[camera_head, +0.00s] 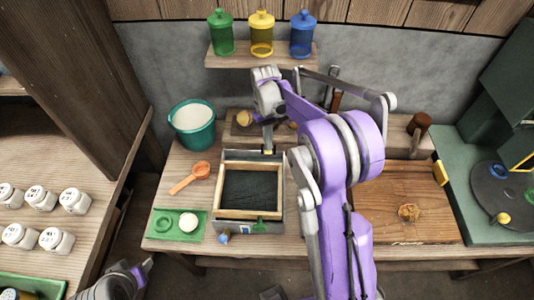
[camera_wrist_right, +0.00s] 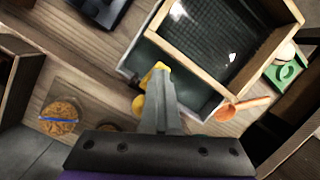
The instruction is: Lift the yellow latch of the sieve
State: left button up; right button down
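The sieve (camera_head: 220,190), a wooden frame with dark mesh, sits in a grey-green box on the table; its frame also shows in the right wrist view (camera_wrist_right: 262,55). The yellow latch (camera_wrist_right: 157,68) is at the box's edge, right at my right fingertips. My right gripper (camera_wrist_right: 162,82) points down there with its fingers together; whether the latch is pinched between them or only touched is hidden. In the head view the right gripper (camera_head: 267,143) is at the sieve's far edge. My left gripper (camera_head: 142,270) is low at the left, empty-looking, its fingers unclear.
A teal bucket (camera_head: 193,128), an orange spoon (camera_head: 190,177) and a green tray (camera_head: 165,234) with a white ball stand left of the sieve. A wooden board (camera_head: 405,190) lies to the right. Jars (camera_head: 262,37) stand on the wall shelf (camera_head: 230,62) behind.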

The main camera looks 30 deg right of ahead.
jog(key=w+d+r+t+p, duration=0.3)
jog(key=w+d+r, duration=0.15)
jog(key=w, duration=0.25)
pick_arm(q)
jog(key=shift+w+d+r+b, duration=0.15)
jog(key=shift+w+d+r, duration=0.2)
jog(key=shift+w+r, duration=0.4)
jog(key=shift+w+d+r+b, duration=0.15)
jog(key=shift+w+d+r, duration=0.15)
jog(key=shift+w+r, duration=0.45)
pick_arm(e)
jog(key=s+a+r, duration=0.2)
jog(key=s+a, duration=0.2)
jog(key=s, duration=0.3)
jog(key=shift+s+a+r+h, duration=0.15)
jog(key=shift+a+r+h, duration=0.2)
jog(key=shift+h, duration=0.05)
